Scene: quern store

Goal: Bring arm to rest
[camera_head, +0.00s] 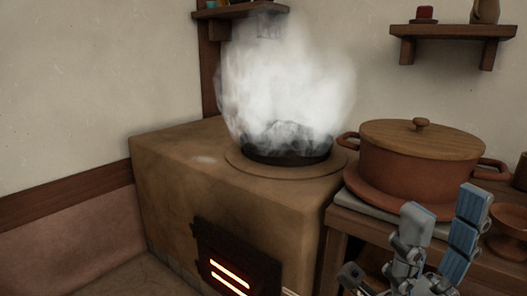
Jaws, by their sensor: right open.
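My right gripper (441,226) shows at the lower right, with its grey and blue fingers pointing up. The fingers are apart and I see nothing between them. It is in front of the wooden table and below the lidded clay pot (425,168) in the picture. My left gripper and left arm are not in view.
A clay stove (180,190) with a glowing fire door (235,268) stands in the middle. Thick white steam rises from a dark round pan (288,152) on it. The wooden table (347,222) holds the pot. Wall shelves (452,32) hang above.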

